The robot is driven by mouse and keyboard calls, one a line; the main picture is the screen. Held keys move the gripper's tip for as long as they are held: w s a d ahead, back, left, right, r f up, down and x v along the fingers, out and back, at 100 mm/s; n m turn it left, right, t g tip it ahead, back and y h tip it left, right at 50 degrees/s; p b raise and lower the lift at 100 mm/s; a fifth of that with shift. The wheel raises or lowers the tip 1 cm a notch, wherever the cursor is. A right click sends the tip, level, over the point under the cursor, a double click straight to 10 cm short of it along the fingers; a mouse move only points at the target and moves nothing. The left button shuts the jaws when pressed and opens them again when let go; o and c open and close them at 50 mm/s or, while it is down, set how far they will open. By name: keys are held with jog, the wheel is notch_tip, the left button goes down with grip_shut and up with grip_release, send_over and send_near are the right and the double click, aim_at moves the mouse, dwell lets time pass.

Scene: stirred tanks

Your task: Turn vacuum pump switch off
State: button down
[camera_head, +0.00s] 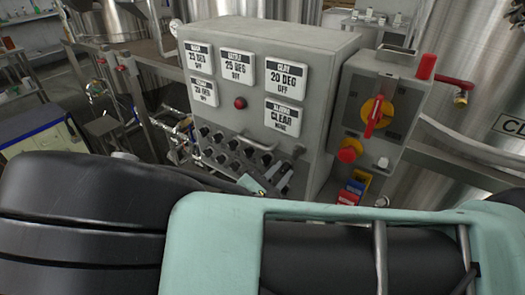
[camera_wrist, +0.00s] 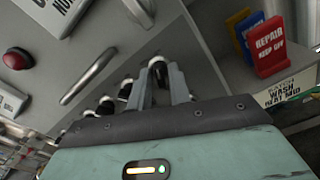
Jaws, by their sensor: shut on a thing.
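A grey control panel (camera_head: 325,60) carries rows of small black rotary switches (camera_head: 233,144) on its lower front. My gripper (camera_head: 280,176) is at the lower right of these rows, partly hidden behind my arm in the head view. In the wrist view its two grey fingers (camera_wrist: 160,82) are shut on a black switch knob (camera_wrist: 158,66) at the end of a row. No vacuum pump label is readable, and the knob's pointing direction cannot be told.
A metal handle (camera_wrist: 90,77) stands out from the panel close to the fingers. A grey box with a red and yellow isolator switch (camera_head: 376,115) is to the right. Red, blue and yellow tags, one reading REPAIR (camera_wrist: 268,45), sit beside the panel. Steel tanks stand behind.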

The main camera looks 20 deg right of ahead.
jog(key=shift+r+n+p, duration=0.15)
jog(key=shift+n+p, duration=1)
jog(key=shift+n, duration=0.05)
jog(key=n+p, duration=0.2)
jog(key=n, duration=0.1)
jog(key=shift+n, duration=0.3)
jog(key=n+p, duration=0.2)
jog(key=n, duration=0.2)
jog(key=shift+n+p, duration=0.35)
jog(key=shift+n, duration=0.05)
jog(key=shift+f, duration=0.2)
jog(key=c, duration=1.5)
grip_release()
